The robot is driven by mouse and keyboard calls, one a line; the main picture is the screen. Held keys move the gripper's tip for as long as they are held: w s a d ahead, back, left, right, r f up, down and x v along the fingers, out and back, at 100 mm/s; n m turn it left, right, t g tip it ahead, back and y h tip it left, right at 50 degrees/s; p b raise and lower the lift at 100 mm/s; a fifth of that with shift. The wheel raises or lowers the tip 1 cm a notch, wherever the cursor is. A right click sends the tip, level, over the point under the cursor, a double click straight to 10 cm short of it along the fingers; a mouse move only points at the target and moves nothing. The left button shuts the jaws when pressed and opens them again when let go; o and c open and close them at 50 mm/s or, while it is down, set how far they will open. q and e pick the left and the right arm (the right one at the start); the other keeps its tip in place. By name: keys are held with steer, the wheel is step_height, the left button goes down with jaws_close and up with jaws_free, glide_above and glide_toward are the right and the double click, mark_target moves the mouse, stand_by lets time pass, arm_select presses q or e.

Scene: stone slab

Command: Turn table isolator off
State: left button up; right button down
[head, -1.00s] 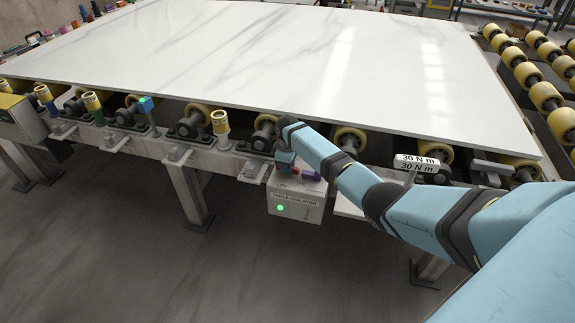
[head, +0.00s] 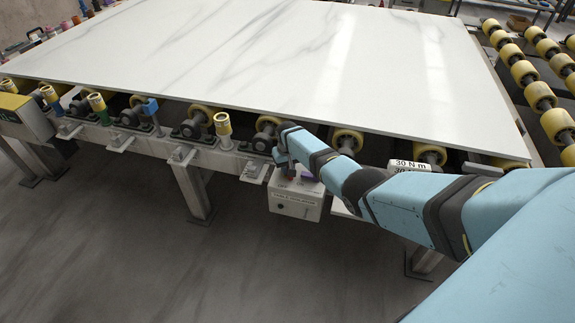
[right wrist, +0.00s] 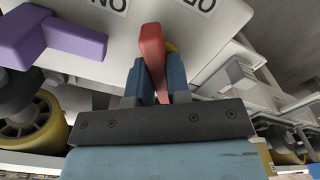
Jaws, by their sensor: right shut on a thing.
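The table isolator (head: 296,204) is a pale box with a label on its front, mounted under the front edge of the roller table. Its front lamp shows no green light. My right gripper (head: 285,166) is over the box's top left part. In the right wrist view, my right gripper (right wrist: 155,80) is shut on a red handle (right wrist: 152,48), with a blue finger on each side. A purple handle (right wrist: 55,38) stands beside it, outside the fingers. Two printed labels on the box are cut off by the frame's top edge. My left gripper is not in view.
A large white marble slab (head: 270,55) lies on the yellow rollers just above the box. Metal brackets and a table leg (head: 192,190) are left of it. A "30 N m" sign (head: 411,166) is at the right. The floor in front is clear.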

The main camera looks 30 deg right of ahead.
steer(key=m+p, duration=0.1)
steer(key=m, duration=0.3)
steer(key=shift+m, duration=1.4)
steer(key=c, duration=1.1)
jaws_free()
steer(key=shift+r+p, duration=0.1)
steer(key=shift+p, duration=0.2)
